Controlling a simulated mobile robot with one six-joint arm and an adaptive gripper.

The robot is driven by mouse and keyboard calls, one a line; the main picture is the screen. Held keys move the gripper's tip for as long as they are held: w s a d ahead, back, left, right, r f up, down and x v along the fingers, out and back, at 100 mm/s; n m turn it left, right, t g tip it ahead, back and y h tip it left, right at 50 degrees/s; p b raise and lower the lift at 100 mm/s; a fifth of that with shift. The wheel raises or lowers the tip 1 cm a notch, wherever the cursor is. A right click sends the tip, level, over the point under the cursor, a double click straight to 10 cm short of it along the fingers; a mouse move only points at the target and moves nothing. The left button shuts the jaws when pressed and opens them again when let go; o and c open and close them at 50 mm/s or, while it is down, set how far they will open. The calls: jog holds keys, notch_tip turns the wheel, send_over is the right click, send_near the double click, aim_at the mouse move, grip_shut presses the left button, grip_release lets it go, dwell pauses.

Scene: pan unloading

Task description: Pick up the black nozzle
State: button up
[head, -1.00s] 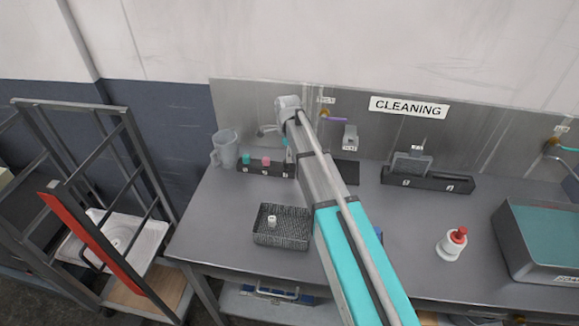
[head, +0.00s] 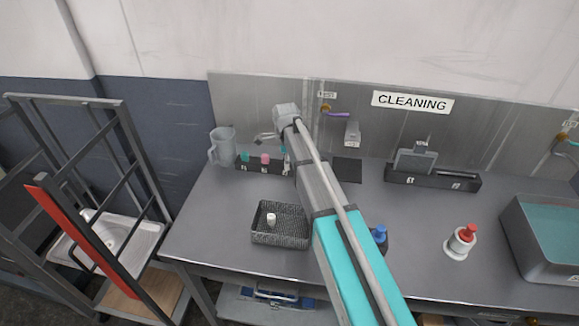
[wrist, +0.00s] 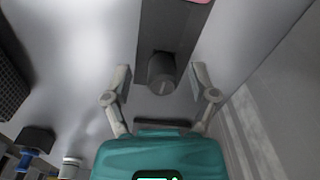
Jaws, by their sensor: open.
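The black nozzle (wrist: 162,72) is a short dark cylinder standing on a dark rack (wrist: 180,25) in the wrist view. My gripper (wrist: 160,70) is open, with one finger on each side of the nozzle in that view and a gap on both sides. I cannot tell how far above it the fingertips are. In the head view my gripper (head: 267,138) is over the back of the table, near the rack (head: 247,164). A teal nozzle (head: 245,157) and a pink nozzle (head: 265,159) stand there; the black one is not clearly visible.
A clear jug (head: 222,147) stands left of the rack. A dark basket (head: 280,238) with a white piece inside is in front. A blue-capped bottle (head: 380,238) is beside my arm. A red-capped bottle (head: 460,241) and a grey basin (head: 545,250) are at right. The back wall is close behind.

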dwell(0.6)
grip_shut()
